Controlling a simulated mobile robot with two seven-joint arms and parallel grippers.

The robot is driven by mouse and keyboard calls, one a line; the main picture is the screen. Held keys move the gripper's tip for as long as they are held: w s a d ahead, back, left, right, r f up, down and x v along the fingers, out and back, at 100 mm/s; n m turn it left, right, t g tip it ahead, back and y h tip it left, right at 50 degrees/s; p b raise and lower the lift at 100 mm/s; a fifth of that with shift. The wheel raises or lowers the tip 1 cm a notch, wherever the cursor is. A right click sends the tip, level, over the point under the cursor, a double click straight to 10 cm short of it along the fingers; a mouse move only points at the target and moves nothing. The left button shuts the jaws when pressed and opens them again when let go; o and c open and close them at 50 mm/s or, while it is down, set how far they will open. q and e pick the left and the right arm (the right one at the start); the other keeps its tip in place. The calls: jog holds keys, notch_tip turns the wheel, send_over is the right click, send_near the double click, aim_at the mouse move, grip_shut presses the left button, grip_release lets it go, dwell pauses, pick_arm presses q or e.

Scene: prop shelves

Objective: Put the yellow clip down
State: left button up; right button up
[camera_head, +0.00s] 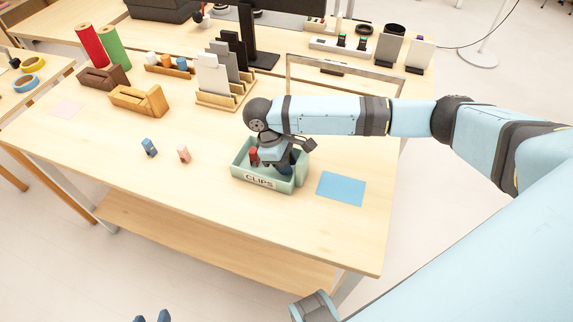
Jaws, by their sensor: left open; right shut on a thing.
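A pale green tray labelled "CLIPS" (262,183) stands near the front right of the table. My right gripper (284,168) reaches down into it from above and is shut; its fingertips and the yellow clip in its grip are hidden by the gripper and the tray. A red clip (254,157) stands in the tray, left of the gripper. A blue clip (149,147) and a pink clip (184,154) stand apart on the table, left of the tray. My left gripper (151,317) is open at the bottom edge, low in front of the table, only its fingertips showing.
Behind are wooden holders (139,100), a card rack (222,97) and a metal frame (345,74). The table's front middle is clear.

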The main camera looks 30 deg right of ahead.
jog(key=shift+w+d+f, duration=0.1)
jog(key=shift+w+f, duration=0.1)
jog(key=shift+f, duration=0.5)
jog(key=shift+s, duration=0.1)
jog(key=o, duration=0.9)
pick_arm(q)
jog(key=shift+w+f, duration=0.1)
jog(key=shift+f, duration=0.1)
jog(key=shift+a+r+p, duration=0.2)
jog(key=shift+r+p, duration=0.25)
jog(key=shift+p, duration=0.3)
pick_arm(e)
jog(key=v, duration=1.2)
pick_arm(q)
jog(key=shift+d, duration=0.15)
pick_arm(e)
jog(key=shift+r, duration=0.15)
